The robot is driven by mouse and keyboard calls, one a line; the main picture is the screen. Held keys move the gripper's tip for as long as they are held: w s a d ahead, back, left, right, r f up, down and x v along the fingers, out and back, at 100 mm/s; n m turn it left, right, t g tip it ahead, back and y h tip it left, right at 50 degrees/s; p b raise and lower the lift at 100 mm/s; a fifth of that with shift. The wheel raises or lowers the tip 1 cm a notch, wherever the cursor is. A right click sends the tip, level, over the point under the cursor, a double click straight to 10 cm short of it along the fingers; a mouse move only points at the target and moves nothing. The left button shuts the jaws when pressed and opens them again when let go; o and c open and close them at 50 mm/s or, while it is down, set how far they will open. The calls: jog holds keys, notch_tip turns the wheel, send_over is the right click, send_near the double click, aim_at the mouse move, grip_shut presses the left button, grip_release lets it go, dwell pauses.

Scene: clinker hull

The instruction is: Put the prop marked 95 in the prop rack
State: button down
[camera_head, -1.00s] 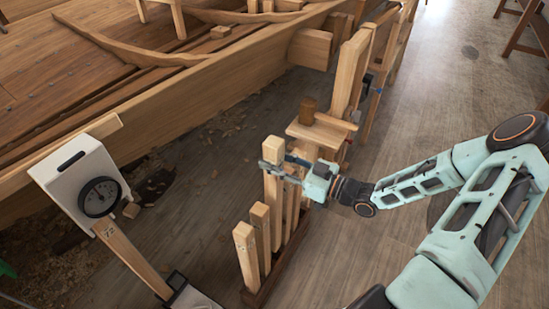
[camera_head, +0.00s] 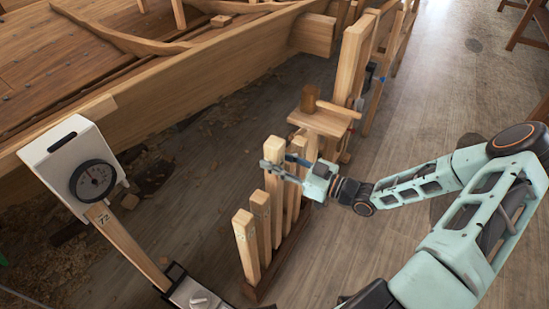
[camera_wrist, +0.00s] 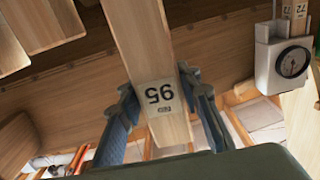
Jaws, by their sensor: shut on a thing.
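The prop marked 95 is a pale square wooden post (camera_head: 274,148). In the wrist view its 95 label (camera_wrist: 159,95) shows upside down between the fingers. My gripper (camera_head: 276,172) is shut on this prop near its upper end and holds it about upright; the wrist view shows the fingers (camera_wrist: 160,110) on either side. The prop rack (camera_head: 260,291) is a low dark wooden base with several upright props of stepped height. The held prop stands in line with these props in the picture. Its foot is hidden behind the shorter props, so I cannot tell whether it is seated.
A white box with a dial gauge (camera_head: 92,180) stands at left on a post marked 72 (camera_head: 122,243). The wooden hull (camera_head: 190,95) fills the upper left. A small wooden stand (camera_head: 325,122) is just behind the rack. Open floor (camera_head: 440,95) lies to the right.

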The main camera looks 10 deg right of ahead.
aim_at(280, 192)
jog(key=shift+f+b, duration=5.35)
jog(key=shift+f, duration=1.05)
jog(key=shift+f+b, duration=0.45)
jog(key=shift+f, duration=0.1)
jog(key=c, duration=1.3)
grip_release()
jog(key=shift+f, duration=0.15)
jog(key=v, duration=1.2)
